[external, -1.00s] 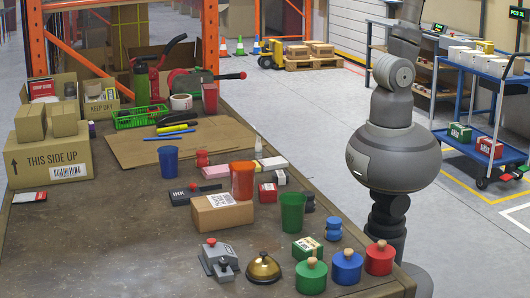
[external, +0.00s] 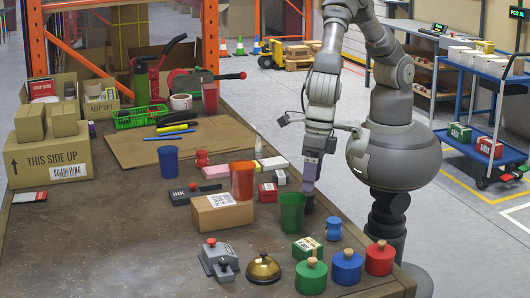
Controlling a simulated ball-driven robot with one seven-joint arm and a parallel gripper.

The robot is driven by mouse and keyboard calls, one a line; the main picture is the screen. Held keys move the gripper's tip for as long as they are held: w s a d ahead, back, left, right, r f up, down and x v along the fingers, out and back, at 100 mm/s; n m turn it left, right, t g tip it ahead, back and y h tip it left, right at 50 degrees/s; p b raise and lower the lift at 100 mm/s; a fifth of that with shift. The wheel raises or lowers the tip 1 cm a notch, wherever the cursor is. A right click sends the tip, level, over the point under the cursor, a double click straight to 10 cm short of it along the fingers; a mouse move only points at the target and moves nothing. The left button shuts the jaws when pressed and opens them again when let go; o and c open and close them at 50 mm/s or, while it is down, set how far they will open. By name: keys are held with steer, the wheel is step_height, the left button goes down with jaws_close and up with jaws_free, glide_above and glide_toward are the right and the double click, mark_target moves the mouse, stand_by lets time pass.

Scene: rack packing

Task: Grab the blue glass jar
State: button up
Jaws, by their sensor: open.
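A blue jar with a cork-coloured stopper (external: 346,269) stands upright at the table's front right edge, between a green jar (external: 311,278) and a red jar (external: 379,260) of the same shape. Whether it is glass I cannot tell. My gripper (external: 309,200) points down at the table's right side, just behind and right of a green cup (external: 290,212). It is open and well behind the blue jar, not touching it.
A small blue waisted object (external: 333,229) and a green box (external: 307,247) stand between my gripper and the jars. The table's front left is clear.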

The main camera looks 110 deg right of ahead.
mark_target(334, 220)
steer(key=s+f+n, duration=0.1)
steer(key=s+f, duration=0.1)
steer(key=s+a+f+n+g, duration=0.1)
steer(key=s+f, duration=0.1)
steer(key=s+a+f+n, duration=0.1)
steer(key=s+f+n, duration=0.1)
steer(key=f, duration=0.1)
steer(key=shift+s+f+g+h, duration=0.1)
steer(key=shift+g+h, duration=0.2)
steer(key=f+b, duration=0.1)
steer(key=f, duration=0.1)
steer(key=f+b, duration=0.1)
steer(key=f, duration=0.2)
steer(key=f+b, duration=0.1)
steer(key=f, duration=0.2)
steer(key=shift+d+b, duration=0.3)
steer(key=shift+b, duration=0.1)
steer(key=shift+r, duration=0.15)
steer(key=shift+c, duration=0.6)
steer(key=c, duration=1.1)
